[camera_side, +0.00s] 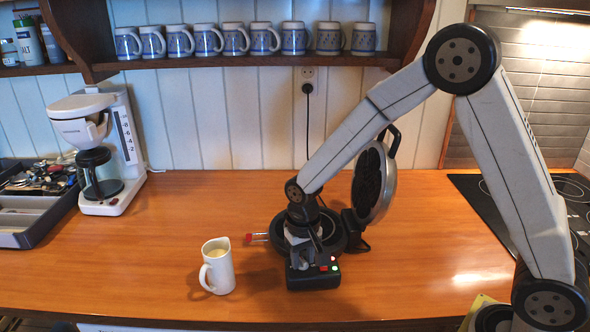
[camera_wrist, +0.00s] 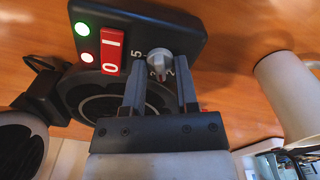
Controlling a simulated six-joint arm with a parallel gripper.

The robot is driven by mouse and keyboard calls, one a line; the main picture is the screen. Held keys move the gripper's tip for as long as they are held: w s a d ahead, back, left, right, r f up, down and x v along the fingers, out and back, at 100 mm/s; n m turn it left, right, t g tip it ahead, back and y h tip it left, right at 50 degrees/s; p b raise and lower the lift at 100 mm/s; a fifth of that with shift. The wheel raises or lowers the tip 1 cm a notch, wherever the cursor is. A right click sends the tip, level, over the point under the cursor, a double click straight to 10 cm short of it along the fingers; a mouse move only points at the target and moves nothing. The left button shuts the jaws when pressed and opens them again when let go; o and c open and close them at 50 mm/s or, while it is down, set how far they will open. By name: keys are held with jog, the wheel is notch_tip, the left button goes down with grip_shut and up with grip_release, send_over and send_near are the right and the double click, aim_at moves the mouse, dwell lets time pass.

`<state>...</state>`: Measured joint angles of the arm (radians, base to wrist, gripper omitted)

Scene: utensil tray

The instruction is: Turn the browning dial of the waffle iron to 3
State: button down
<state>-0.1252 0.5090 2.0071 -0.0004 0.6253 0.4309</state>
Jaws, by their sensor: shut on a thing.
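The waffle iron (camera_side: 312,280) stands on the counter with its round lid (camera_side: 388,185) open and upright. In the wrist view its black control panel (camera_wrist: 118,18) shows a lit green light, a lit pink-red light and a red 0/I switch (camera_wrist: 112,52). The grey browning dial (camera_wrist: 160,61) sits between the fingertips of my gripper (camera_wrist: 161,68), which is shut on it. The numeral 5 shows left of the dial, and 2 and a partly hidden 3 show below it. I cannot tell the pointer's exact setting. In the side view my gripper (camera_side: 300,258) hides the dial.
A white jug (camera_side: 219,272) with pale contents stands left of the waffle iron. A coffee maker (camera_side: 128,150) and a cutlery tray (camera_side: 40,228) are at the far left. Several mugs line the shelf above. A black hob (camera_side: 480,190) is at the right.

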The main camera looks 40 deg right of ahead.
aim_at(303, 260)
jog(key=shift+m, duration=2.2)
jog(key=c, duration=0.7)
grip_release()
jog(key=shift+r, duration=0.1)
jog(key=shift+r, duration=3.85)
jog(key=s+d+f+n+t, duration=0.1)
jog(key=s+d+n, duration=0.1)
jog(key=s+n, duration=0.2)
jog(key=s+d+f+n+t, duration=0.1)
jog(key=s+d+f+n, duration=0.1)
jog(key=s, duration=0.6)
jog(key=shift+d+n+t, duration=0.3)
jog(key=shift+d+n, duration=0.2)
jog(key=shift+n, duration=0.5)
